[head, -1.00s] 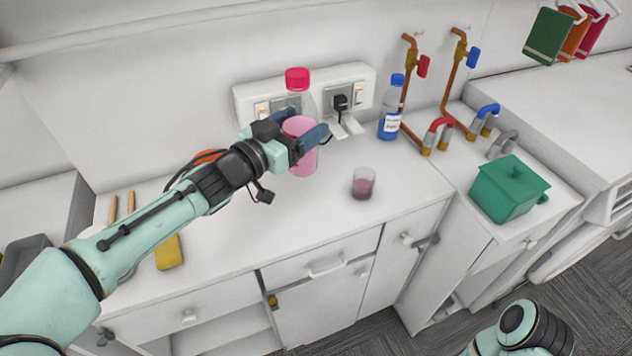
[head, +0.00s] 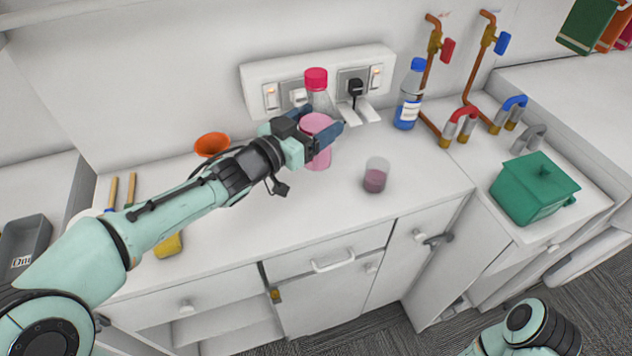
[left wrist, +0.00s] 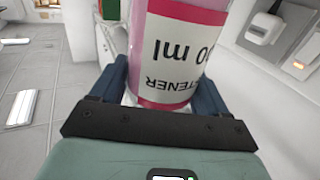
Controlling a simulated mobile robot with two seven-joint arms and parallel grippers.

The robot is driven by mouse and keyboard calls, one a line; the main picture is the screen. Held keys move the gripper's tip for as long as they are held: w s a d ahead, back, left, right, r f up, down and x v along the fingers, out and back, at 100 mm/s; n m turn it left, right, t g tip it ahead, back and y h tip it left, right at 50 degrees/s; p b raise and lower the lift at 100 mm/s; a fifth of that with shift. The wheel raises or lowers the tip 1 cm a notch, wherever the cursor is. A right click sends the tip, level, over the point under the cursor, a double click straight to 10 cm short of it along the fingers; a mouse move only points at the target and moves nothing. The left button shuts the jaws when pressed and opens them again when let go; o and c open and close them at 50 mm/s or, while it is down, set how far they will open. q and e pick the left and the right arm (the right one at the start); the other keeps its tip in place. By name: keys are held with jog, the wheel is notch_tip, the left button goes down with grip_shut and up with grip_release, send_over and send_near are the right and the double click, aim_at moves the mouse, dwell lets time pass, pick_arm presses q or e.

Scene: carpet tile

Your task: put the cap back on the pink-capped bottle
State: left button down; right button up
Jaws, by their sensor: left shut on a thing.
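The bottle (head: 318,157) is clear with pink liquid inside and stands upright at the back of the white counter. A pink-red cap (head: 316,78) sits at the top of its neck; I cannot tell if it is screwed tight. My left gripper (head: 321,122) is shut around the bottle's body, its blue fingers on either side. In the left wrist view the bottle (left wrist: 181,45) fills the space between the fingers, its white and pink label upside down. I cannot tell if its base touches the counter. My right gripper is out of view.
A glass (head: 376,176) with dark pink liquid stands right of the bottle. A blue-capped bottle (head: 410,95) stands by the copper pipes. A socket panel (head: 256,78) is behind. An orange funnel (head: 211,144) and a green lidded box (head: 533,190) are also on the counters.

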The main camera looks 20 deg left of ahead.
aim_at(316, 157)
pick_arm(q)
notch_tip(316, 157, down, 8)
jog(key=shift+f+b, duration=0.1)
jog(key=shift+b, duration=0.75)
jog(key=shift+f, duration=0.45)
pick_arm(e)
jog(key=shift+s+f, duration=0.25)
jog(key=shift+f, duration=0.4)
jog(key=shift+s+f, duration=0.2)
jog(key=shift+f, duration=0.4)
pick_arm(q)
jog(key=shift+f, duration=0.15)
jog(key=shift+f+b, duration=0.35)
jog(key=shift+f, duration=1.65)
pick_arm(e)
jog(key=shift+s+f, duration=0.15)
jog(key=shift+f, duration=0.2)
pick_arm(q)
jog(key=shift+f, duration=0.1)
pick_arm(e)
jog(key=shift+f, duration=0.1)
pick_arm(q)
jog(key=shift+f, duration=0.15)
grip_release()
